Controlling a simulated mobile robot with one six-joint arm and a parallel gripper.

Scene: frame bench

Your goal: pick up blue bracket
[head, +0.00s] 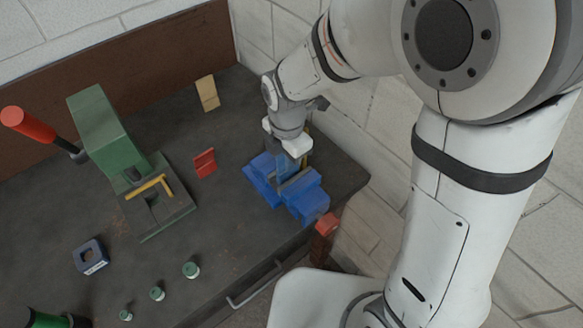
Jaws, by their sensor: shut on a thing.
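My gripper (289,150) points down over the right part of the bench, just above the blue vise (309,200). It is shut on the blue bracket (287,166), a narrow blue piece showing below the white gripper body. The bracket is upright, at or just above the gap between the vise jaws. I cannot tell whether it touches them. Its upper part is hidden by the gripper, and the fingertips are hard to make out.
A green press (102,128) with a red-handled lever (28,124) stands at left, a yellow bracket (150,186) on its base. A red bracket (204,163) and a tan bracket (207,93) stand mid-bench. Small green-topped pieces (191,270) and a dark blue block (91,257) lie in front.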

